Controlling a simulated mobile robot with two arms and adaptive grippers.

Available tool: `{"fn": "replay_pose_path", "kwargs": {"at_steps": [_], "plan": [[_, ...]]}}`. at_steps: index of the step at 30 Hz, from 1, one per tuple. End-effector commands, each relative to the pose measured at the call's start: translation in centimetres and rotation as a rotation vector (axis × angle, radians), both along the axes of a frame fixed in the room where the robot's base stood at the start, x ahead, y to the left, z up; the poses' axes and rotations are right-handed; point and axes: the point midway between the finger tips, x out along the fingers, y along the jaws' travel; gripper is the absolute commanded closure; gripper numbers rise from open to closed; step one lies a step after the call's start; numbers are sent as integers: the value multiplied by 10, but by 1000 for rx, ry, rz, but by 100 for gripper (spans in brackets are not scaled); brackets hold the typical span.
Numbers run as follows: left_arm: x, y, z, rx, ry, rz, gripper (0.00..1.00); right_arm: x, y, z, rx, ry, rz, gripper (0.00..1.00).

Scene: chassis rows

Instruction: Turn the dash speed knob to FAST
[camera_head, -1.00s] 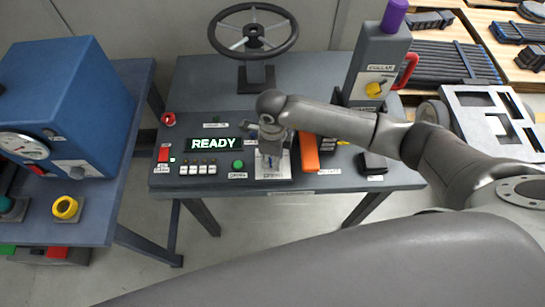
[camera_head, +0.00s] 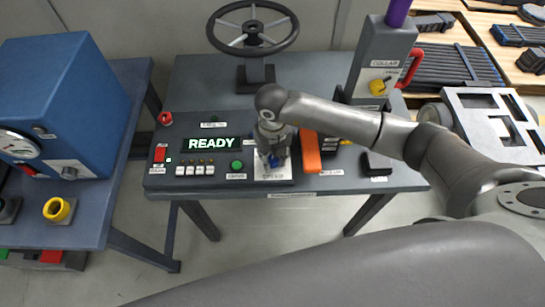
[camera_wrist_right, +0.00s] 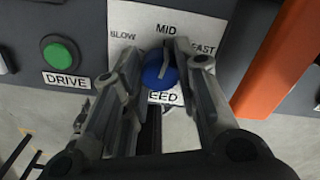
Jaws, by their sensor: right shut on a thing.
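The blue speed knob (camera_wrist_right: 158,75) sits on a white plate (camera_wrist_right: 180,20) marked SLOW, MID and FAST, with SPEED partly hidden below. In the head view the right gripper (camera_head: 273,157) reaches down over the plate, and only a bit of blue shows there. My left gripper is not in view.
A green DRIVE button (camera_wrist_right: 60,52) is left of the knob, and an orange lever (camera_wrist_right: 280,60) stands close on the right. The display (camera_head: 211,144) reads READY. A steering wheel (camera_head: 250,30) rises behind the dash. A blue cabinet (camera_head: 65,105) stands at left.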

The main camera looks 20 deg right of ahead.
Motion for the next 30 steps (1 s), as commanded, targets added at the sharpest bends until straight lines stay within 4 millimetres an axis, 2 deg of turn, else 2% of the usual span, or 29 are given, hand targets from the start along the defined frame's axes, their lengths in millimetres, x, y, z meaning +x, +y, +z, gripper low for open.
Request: {"fn": "replay_pose_path", "kwargs": {"at_steps": [18, 30], "plan": [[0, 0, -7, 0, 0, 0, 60, 1, 0, 1, 1, -3, -576, 96], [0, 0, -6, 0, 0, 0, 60, 1, 0, 1, 0, -4, -836, 96]]}}
